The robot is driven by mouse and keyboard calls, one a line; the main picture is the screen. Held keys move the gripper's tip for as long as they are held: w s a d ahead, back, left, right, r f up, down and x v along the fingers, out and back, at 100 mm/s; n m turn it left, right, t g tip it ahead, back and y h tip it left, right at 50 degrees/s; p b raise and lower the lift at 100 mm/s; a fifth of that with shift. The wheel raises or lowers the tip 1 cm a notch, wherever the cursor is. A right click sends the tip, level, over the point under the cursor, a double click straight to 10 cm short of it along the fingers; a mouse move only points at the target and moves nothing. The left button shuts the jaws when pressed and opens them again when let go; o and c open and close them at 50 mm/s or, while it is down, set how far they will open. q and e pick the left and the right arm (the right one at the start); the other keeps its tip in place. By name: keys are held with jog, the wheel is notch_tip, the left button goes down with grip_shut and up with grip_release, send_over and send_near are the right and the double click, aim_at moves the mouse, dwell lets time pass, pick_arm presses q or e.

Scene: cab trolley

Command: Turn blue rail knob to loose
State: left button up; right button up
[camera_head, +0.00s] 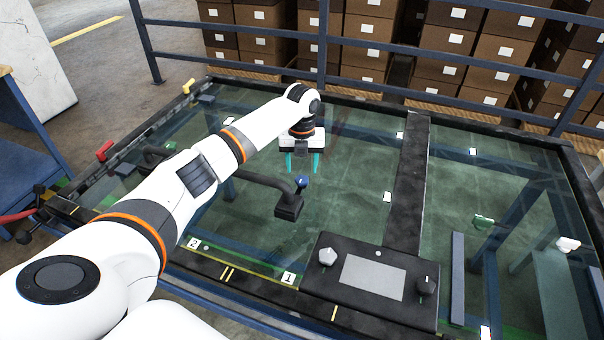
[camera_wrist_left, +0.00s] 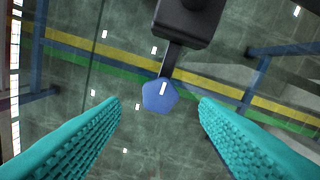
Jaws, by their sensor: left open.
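In the left wrist view the blue knob (camera_wrist_left: 159,95) is a blue pentagon with a white mark, on a short stem below a black block (camera_wrist_left: 187,22). My left gripper (camera_head: 302,163) is open, with teal fingers pointing down above and behind the knob in the head view. In the left wrist view the knob lies between the two open fingers (camera_wrist_left: 160,115), apart from both. My right gripper is not in view.
A black control panel (camera_head: 372,282) with a grey screen and knobs stands at the front. A red handle (camera_head: 104,151) and a yellow one (camera_head: 188,86) are on the left edge. A blue railing (camera_head: 323,45) and stacked brown boxes (camera_head: 366,29) are behind. Glass beside the knob is clear.

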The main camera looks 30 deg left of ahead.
aim_at(302, 178)
pick_arm(q)
jog(key=shift+f, duration=2)
jog(key=c, duration=1)
